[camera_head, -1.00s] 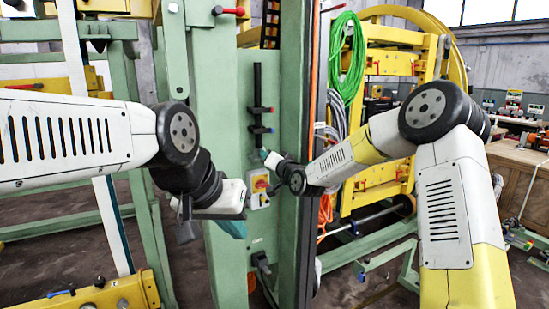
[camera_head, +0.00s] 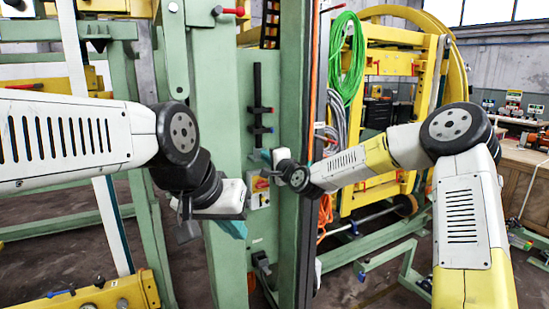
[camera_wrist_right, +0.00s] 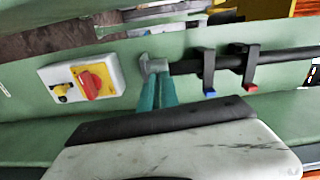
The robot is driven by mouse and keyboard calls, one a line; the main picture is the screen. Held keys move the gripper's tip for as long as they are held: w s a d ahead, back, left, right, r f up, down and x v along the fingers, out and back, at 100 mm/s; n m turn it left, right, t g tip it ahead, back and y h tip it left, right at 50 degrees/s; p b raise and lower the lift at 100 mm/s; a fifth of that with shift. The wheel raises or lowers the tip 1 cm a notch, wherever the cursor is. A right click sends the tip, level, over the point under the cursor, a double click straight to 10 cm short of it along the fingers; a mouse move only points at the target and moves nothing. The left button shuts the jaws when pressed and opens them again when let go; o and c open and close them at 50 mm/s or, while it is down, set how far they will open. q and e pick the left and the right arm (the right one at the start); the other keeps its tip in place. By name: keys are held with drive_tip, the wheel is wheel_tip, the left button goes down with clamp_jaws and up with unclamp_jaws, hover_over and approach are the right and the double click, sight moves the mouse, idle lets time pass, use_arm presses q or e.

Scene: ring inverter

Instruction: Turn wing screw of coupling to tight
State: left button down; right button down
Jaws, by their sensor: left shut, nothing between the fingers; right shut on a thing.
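A dark vertical pipe (camera_head: 257,85) runs down the green panel and ends near my right gripper (camera_head: 266,156). In the right wrist view the same pipe (camera_wrist_right: 290,58) lies sideways, with a small grey metal piece (camera_wrist_right: 153,65) at its end, seemingly the coupling with its wing screw. The teal fingers of my right gripper (camera_wrist_right: 156,88) are shut on this piece. They hide part of it, so the wing's angle is unclear. My left gripper (camera_head: 234,228) is shut and empty, lower down in front of the green post and away from the pipe.
Two black brackets with red and blue tips (camera_wrist_right: 250,70) sit on the pipe near the coupling. A switch box (camera_wrist_right: 82,82) with a red knob is on the panel beside it. A tall green post (camera_head: 300,100) stands close to my right wrist.

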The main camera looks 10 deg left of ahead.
drive_tip(key=shift+f+m, duration=0.15)
drive_tip(key=shift+m, duration=0.35)
drive_tip(key=c, duration=1.6)
unclamp_jaws()
drive_tip(key=v, duration=0.8)
drive_tip(key=shift+a, duration=0.1)
